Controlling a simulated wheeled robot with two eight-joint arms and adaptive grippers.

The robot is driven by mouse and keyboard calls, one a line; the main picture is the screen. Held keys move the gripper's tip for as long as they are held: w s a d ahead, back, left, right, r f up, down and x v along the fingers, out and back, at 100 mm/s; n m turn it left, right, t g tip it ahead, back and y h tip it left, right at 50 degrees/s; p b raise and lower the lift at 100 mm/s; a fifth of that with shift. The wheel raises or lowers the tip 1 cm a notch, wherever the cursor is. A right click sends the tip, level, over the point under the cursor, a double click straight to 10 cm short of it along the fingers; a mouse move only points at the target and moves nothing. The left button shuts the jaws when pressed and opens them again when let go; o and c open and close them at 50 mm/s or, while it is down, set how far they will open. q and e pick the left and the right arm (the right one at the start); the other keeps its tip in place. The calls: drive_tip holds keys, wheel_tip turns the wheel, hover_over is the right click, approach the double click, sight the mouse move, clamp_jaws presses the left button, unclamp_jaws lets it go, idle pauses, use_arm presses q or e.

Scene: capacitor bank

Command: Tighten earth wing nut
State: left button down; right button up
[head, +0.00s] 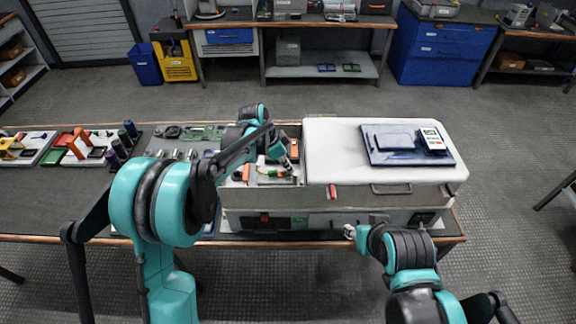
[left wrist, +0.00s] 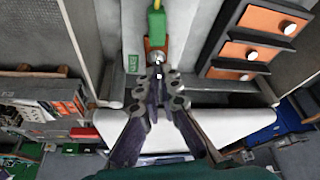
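The earth wing nut (left wrist: 155,58) is a small silver piece on an orange-brown plate, below the end of a green and yellow cable (left wrist: 156,25), in the left wrist view. My left gripper (left wrist: 159,72) has its fingertips close together right at the nut. Whether they press on it is hidden. In the head view the left gripper (head: 290,163) reaches down into the open left part of the cabinet (head: 285,200), beside the green cable (head: 268,171). The nut cannot be made out there. My right gripper (head: 349,231) hangs in front of the cabinet, apart from it; its fingers are too small to read.
Orange blocks with silver studs (left wrist: 262,20) stand close to the right of the nut in the left wrist view. A white lid (head: 330,150) covers the cabinet's right part, with a blue tray (head: 380,155) on it. Coloured parts lie on the bench (head: 50,190) at left.

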use_arm(q)
drive_tip(key=shift+a, duration=0.1)
drive_tip(key=c, duration=1.7)
unclamp_jaws()
drive_tip(key=shift+a+r, duration=0.1)
drive_tip(key=shift+c, duration=0.2)
drive_tip(key=shift+r, duration=0.15)
drive_tip(key=v, duration=1.1)
drive_tip(key=shift+a+r, duration=0.2)
drive_tip(key=shift+r, duration=0.1)
drive_tip(key=shift+s, duration=0.2)
